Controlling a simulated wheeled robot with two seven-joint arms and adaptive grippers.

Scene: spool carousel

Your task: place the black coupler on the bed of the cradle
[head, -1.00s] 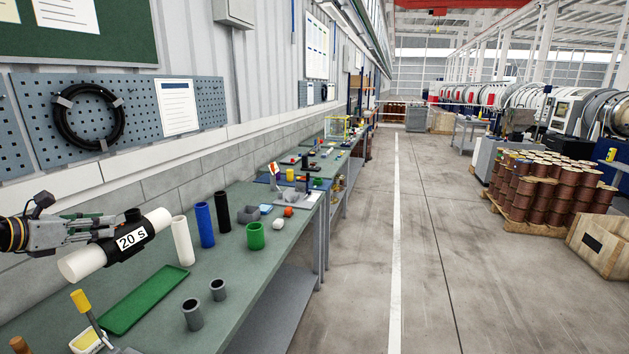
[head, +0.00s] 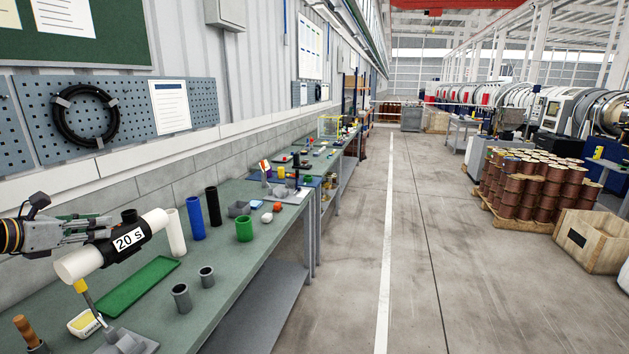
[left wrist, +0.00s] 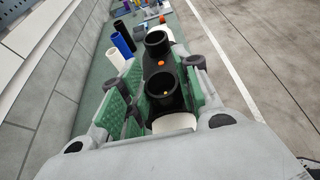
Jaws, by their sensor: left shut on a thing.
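The black coupler (head: 122,240) has a white "20 S" label, and white pipe-like ends stick out on both sides. My left gripper (head: 100,234) is shut on it and holds it above the bench, tilted up to the right in the head view. In the left wrist view the coupler (left wrist: 160,78) lies between the green-padded fingers, with two round black sockets facing the camera. Another grey notched block (head: 238,209) stands farther along. My right gripper is not in view.
The green bench (head: 225,278) carries a green tray (head: 138,285), two grey rings (head: 181,297), and upright white (head: 174,232), blue (head: 196,218) and black (head: 213,206) tubes. A yellow-handled tool (head: 81,287) stands near the coupler.

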